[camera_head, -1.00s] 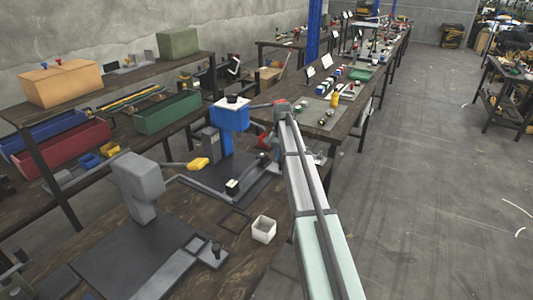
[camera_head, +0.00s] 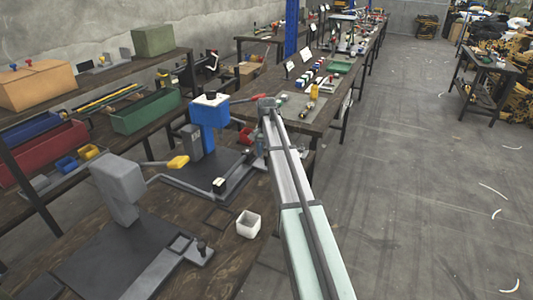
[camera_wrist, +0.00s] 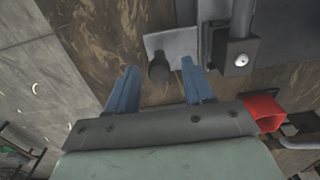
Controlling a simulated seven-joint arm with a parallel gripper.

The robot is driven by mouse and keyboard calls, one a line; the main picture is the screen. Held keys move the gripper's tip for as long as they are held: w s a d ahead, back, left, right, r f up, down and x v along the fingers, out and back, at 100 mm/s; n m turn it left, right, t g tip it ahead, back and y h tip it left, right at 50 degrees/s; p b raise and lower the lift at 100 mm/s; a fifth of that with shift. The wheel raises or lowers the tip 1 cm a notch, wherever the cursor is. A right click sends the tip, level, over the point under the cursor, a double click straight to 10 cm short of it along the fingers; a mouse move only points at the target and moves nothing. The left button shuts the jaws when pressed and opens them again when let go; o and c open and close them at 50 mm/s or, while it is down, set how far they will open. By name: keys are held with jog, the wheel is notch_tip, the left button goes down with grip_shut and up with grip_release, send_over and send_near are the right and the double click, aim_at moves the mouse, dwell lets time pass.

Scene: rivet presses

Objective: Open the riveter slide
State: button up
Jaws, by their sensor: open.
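The blue riveter (camera_head: 209,112) stands on a dark base plate at the middle left of the head view. Its grey slide (camera_wrist: 174,43) ends in a plate with an upright dark round knob (camera_wrist: 157,69), seen in the wrist view. My gripper (camera_wrist: 160,66) is open, with one blue finger on each side of the knob and a gap on both sides. I cannot tell its height over the slide. In the head view my arm covers part of the slide's end.
A grey riveter (camera_head: 119,190) with its own slide stands in front on the same wooden bench. A small white box (camera_head: 248,224) sits near the bench edge. A yellow-ended lever (camera_head: 178,162) sticks out between the presses. A red bin (camera_wrist: 264,112) is beside my gripper.

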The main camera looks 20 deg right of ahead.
notch_tip(320, 180, up, 14)
dwell(0.6)
jog(key=shift+f, duration=0.15)
